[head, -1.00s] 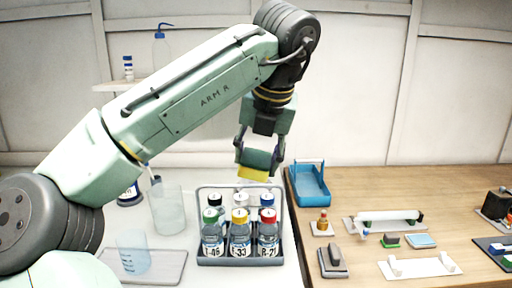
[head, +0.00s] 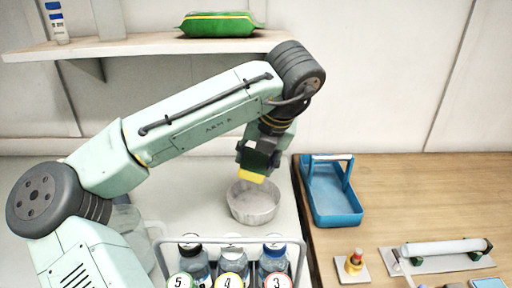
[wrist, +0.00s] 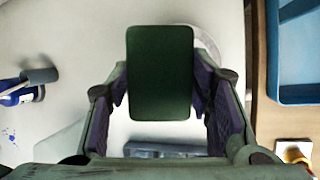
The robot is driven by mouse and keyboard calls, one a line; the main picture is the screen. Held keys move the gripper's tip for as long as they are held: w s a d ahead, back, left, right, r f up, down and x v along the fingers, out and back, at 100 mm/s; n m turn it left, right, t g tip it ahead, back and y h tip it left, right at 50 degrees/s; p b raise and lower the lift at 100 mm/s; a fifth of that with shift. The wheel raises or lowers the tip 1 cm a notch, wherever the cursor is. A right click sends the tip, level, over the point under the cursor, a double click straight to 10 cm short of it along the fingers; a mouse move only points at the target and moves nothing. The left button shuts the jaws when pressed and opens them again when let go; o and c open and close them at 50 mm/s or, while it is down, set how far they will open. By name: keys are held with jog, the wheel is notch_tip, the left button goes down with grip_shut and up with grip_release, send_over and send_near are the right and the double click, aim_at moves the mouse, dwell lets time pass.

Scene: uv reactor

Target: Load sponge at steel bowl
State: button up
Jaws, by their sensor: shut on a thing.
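The sponge has a yellow face (head: 252,176) in the head view and a dark green face (wrist: 160,73) in the wrist view. My gripper (head: 256,164) is shut on it and holds it above the back left part of the steel bowl's rim. The steel bowl (head: 253,207) stands upright on the white counter, and its visible inside looks empty. In the wrist view the sponge sits between my gripper's fingers (wrist: 163,100) and hides most of the bowl; only a pale curved rim (wrist: 209,40) shows beyond it.
A wire-handled rack (head: 302,245) with several capped bottles stands in front of the bowl. A blue tray (head: 333,195) with a handle is to the right on the wooden top. A shelf (head: 130,45) with a green packet (head: 216,24) hangs above.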

jog(key=shift+s+f+b, duration=0.1)
jog(key=shift+f+b, duration=0.5)
jog(key=shift+f, duration=0.3)
notch_tip(320, 180, down, 4)
jog(key=b, duration=0.4)
jog(key=shift+f+b, duration=0.45)
jog(key=shift+f, duration=1.5)
jog(key=shift+r, duration=0.15)
notch_tip(320, 180, up, 5)
jog(key=p, duration=0.5)
jog(key=shift+p, duration=0.3)
jog(key=shift+r, duration=1.1)
jog(key=shift+r, duration=2)
